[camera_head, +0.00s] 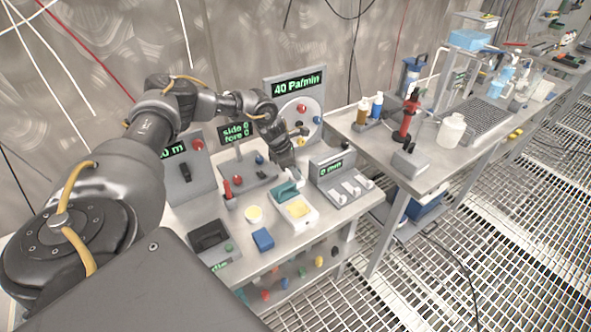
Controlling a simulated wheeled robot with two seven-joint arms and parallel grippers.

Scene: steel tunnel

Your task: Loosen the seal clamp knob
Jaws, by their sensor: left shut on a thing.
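A grey upright panel with a lit "40 Pa/min" display (297,85) stands at the back of the near bench. It carries a round pale plate (309,113) with a red knob (301,108) and a blue knob (317,119). Which knob is the seal clamp knob, I cannot tell. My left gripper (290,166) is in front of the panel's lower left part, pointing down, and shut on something. Its own body hides what it holds. A teal block (285,191) lies just below it; I cannot tell whether they touch. My right gripper is out of view.
Near the gripper stand a red-handled stand (229,193), a white box with a yellow pad (299,208), a blue block (263,239) and a "0 mm" unit (331,169). A second bench with bottles (451,129) stands right. Grated floor (500,230) is open at right.

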